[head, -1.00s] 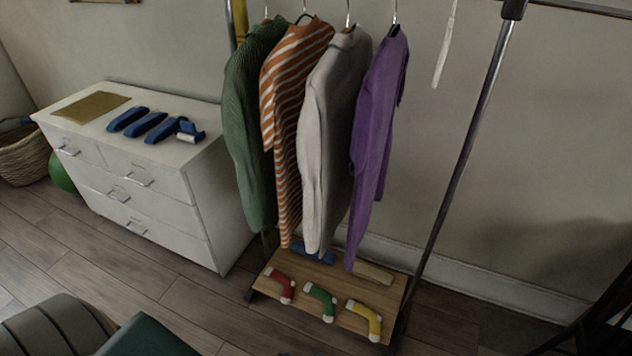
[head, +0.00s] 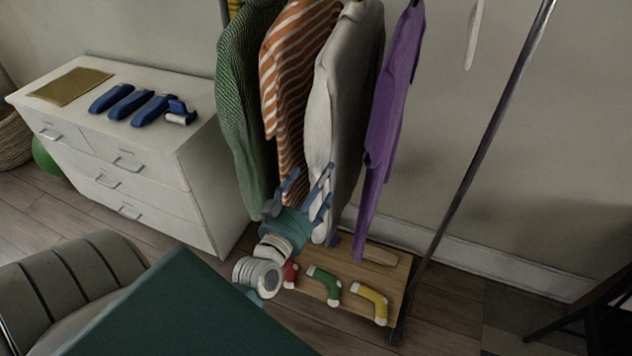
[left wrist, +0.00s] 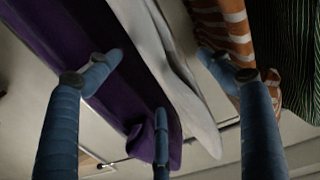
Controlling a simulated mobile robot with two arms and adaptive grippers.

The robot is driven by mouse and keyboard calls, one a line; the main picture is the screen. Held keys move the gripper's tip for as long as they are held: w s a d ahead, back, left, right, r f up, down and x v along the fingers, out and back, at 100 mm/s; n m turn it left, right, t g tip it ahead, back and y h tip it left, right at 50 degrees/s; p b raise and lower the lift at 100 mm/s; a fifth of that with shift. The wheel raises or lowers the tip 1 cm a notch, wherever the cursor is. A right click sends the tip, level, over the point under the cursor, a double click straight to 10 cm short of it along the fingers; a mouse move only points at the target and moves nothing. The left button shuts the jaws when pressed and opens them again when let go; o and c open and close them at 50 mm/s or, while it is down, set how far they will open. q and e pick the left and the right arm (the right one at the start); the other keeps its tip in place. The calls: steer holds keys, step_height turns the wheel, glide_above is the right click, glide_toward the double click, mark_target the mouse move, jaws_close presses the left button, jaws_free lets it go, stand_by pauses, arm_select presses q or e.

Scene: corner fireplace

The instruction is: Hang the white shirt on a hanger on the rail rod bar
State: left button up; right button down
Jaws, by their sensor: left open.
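The light grey-white shirt (head: 338,110) hangs between an orange-striped shirt (head: 287,85) and a purple shirt (head: 393,90). Its top and the rail are out of view. My left gripper (head: 308,182) is open in front of its lower part. The gripper's blue fingers overlap the shirt in the picture; contact cannot be told. In the left wrist view, the white shirt (left wrist: 172,75) hangs between the spread fingers (left wrist: 162,75), with the purple shirt (left wrist: 75,45) on the left and the striped one on the right. My right gripper is not in view.
A green shirt (head: 243,110) hangs leftmost. The rack's post (head: 478,165) stands right, its wooden base (head: 395,262) holding several coloured socks. A white dresser (head: 195,160) stands left. A dark green slab (head: 180,310) and a grey seat (head: 70,290) are in front. A narrow white thing (head: 474,35) hangs right.

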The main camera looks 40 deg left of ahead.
mark_target(331, 152)
arm_select(q)
steer(key=p+x, duration=0.1)
steer(key=x, duration=0.7)
steer(key=shift+w, duration=0.3)
steer(key=shift+w+a+p, duration=0.1)
steer(key=shift+w+p, duration=0.2)
steer(key=shift+w, duration=0.25)
steer(key=shift+c, duration=1)
steer(key=c, duration=1.3)
steer(key=shift+r, duration=0.2)
steer(key=shift+c, duration=0.5)
steer(key=shift+s+r+p, duration=0.2)
steer(key=shift+r+p, duration=0.3)
steer(key=shift+p, duration=0.15)
steer(key=shift+s+r+p, duration=0.2)
steer(key=shift+r+p, duration=0.35)
steer(key=shift+p, duration=0.1)
steer(key=shift+c, duration=0.2)
